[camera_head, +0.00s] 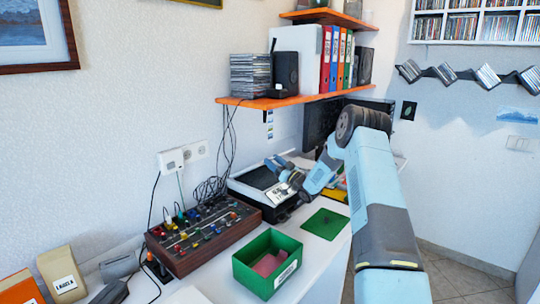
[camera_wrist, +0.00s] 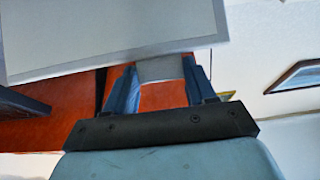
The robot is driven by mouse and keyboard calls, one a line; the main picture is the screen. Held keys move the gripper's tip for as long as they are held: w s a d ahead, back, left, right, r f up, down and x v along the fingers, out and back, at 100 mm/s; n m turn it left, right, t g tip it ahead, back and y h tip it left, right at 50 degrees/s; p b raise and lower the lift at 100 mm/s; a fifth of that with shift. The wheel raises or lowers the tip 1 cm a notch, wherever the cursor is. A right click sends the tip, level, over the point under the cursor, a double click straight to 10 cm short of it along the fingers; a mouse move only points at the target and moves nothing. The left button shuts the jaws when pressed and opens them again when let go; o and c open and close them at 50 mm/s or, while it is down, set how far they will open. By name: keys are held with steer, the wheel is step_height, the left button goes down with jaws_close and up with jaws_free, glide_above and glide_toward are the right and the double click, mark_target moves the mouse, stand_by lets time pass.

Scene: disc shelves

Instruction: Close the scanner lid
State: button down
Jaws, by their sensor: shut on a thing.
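The scanner (camera_head: 243,191) is a dark, flat box on the white desk against the wall. My gripper (camera_head: 282,170) is over its right side in the head view. In the wrist view, my two blue fingers (camera_wrist: 160,70) are shut on a light grey tab at the edge of a grey-rimmed pale panel (camera_wrist: 100,35), which looks like the scanner lid. The panel fills the upper left of that view. The lid's angle cannot be told, as my gripper and arm hide part of the scanner.
An orange shelf (camera_head: 290,97) with discs and binders hangs above the scanner. A dark monitor (camera_head: 322,118) stands behind my arm.

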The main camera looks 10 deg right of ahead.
steer(key=c, duration=1.9)
jaws_free()
steer(key=shift+s+f, duration=0.25)
steer(key=shift+f, duration=0.75)
steer(key=shift+o, duration=0.2)
jaws_close()
steer(key=o, duration=1.3)
jaws_free()
steer(key=shift+a, duration=0.1)
steer(key=shift+o, duration=1)
steer(key=shift+s+d+f, duration=0.1)
steer(key=shift+d+f, duration=0.1)
steer(key=shift+f, duration=0.05)
steer(key=v, duration=1.3)
steer(key=shift+s+d+r, duration=0.2)
steer(key=shift+d, duration=0.1)
